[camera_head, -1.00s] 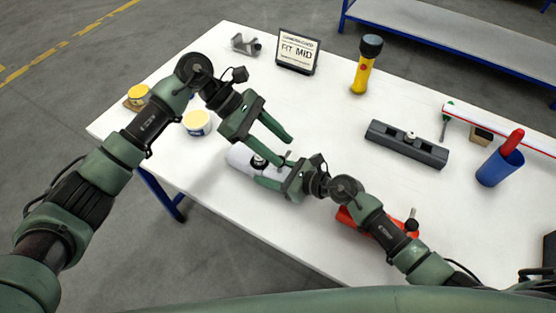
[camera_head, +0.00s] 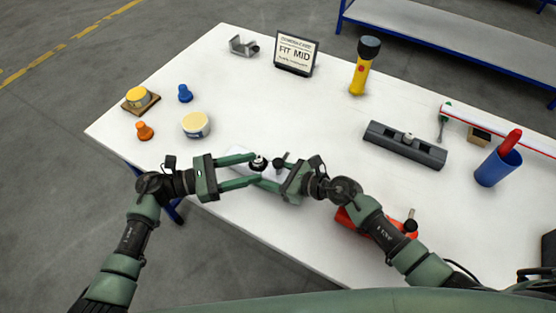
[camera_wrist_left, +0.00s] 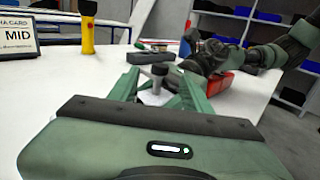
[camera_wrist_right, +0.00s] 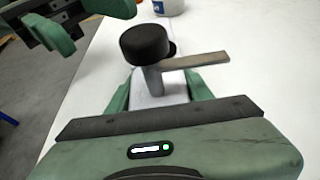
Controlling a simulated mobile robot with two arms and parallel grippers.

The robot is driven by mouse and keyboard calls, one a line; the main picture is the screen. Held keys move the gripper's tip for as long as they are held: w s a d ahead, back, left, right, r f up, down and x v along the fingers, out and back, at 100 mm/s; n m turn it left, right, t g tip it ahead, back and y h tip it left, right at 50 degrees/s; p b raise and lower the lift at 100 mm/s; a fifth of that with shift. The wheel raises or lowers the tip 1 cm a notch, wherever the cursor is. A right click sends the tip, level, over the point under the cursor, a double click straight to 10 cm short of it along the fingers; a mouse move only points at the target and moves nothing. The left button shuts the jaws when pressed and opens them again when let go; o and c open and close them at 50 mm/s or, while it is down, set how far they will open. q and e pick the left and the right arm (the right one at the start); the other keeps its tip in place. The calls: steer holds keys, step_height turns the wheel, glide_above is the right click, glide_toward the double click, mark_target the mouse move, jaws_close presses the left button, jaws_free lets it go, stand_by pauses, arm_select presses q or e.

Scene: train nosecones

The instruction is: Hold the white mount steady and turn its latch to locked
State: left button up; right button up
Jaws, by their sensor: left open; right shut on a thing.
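The white mount (camera_head: 268,171) lies on the white table. My right gripper (camera_wrist_right: 160,97) is shut on the mount from the right, with a finger along each side. A black knob (camera_wrist_right: 145,43) on a grey post stands over it, with a flat grey lever (camera_wrist_right: 195,61) pointing right in the right wrist view.
A card reading FIT MID (camera_head: 296,53) and a yellow torch (camera_head: 364,66) stand at the back. A cream-topped tub (camera_head: 196,124) and small knobs are left.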

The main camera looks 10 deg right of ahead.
mark_target(278, 161)
arm_select(q)
steer(key=d, duration=0.5)
steer(key=w+d, duration=0.1)
steer(key=d, duration=0.1)
steer(key=shift+w+d, duration=0.1)
steer(key=shift+d, duration=0.3)
jaws_close()
